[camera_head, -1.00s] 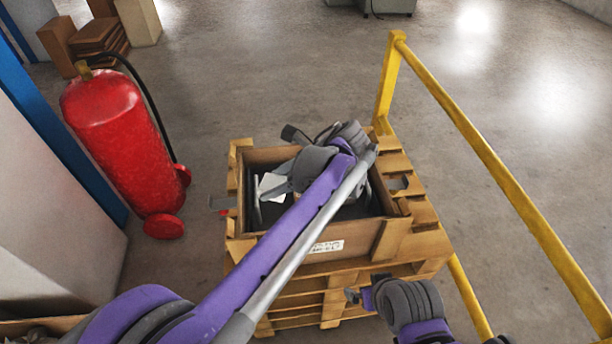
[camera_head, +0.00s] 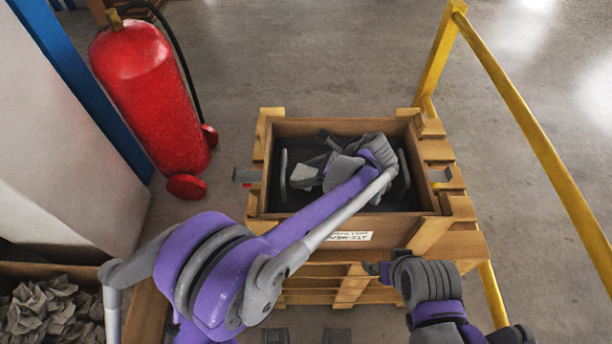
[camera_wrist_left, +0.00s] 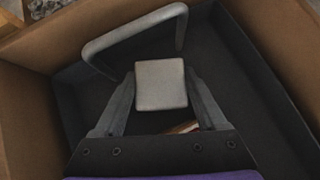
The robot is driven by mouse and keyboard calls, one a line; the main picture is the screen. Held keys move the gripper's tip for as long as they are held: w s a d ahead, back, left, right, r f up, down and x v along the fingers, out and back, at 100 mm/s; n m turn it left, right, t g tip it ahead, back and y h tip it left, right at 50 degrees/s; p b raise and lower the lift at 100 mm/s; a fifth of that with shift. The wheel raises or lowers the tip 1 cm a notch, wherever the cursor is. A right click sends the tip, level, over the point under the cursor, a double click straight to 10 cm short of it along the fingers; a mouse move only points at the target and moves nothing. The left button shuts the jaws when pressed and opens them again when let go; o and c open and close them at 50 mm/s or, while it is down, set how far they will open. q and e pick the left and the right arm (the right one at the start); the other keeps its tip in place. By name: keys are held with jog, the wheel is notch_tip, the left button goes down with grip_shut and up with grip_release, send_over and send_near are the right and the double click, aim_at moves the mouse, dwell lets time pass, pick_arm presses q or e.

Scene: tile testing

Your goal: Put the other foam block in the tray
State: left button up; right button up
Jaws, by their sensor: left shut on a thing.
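My left gripper (camera_head: 318,177) is shut on a pale grey foam block (camera_head: 304,173). In the left wrist view the block (camera_wrist_left: 160,84) sits between the two fingers of the left gripper (camera_wrist_left: 160,92). The dark tray (camera_head: 294,199) with grey loop handles lies inside a wooden crate; it also shows in the left wrist view (camera_wrist_left: 225,62). The block is over the tray, inside its outline; I cannot tell whether it touches the floor. The arm hides much of the tray. My right gripper (camera_head: 374,268) is in front of the crate, its jaws unclear.
The wooden crate (camera_head: 290,225) stands on a pallet (camera_head: 460,206). A yellow rail (camera_head: 545,150) runs along the right. A red fire extinguisher (camera_head: 150,100) stands at the left. A box of crumpled paper (camera_head: 50,310) is at the lower left. The floor behind is clear.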

pick_arm(q)
jog(key=shift+f, duration=0.8)
jog(key=o, duration=1)
jog(key=shift+r, duration=0.15)
jog(key=v, duration=1.1)
jog(key=shift+d, duration=0.2)
jog(key=shift+s+d+r, duration=0.1)
jog(key=shift+d+r, duration=0.1)
jog(key=shift+r, duration=0.1)
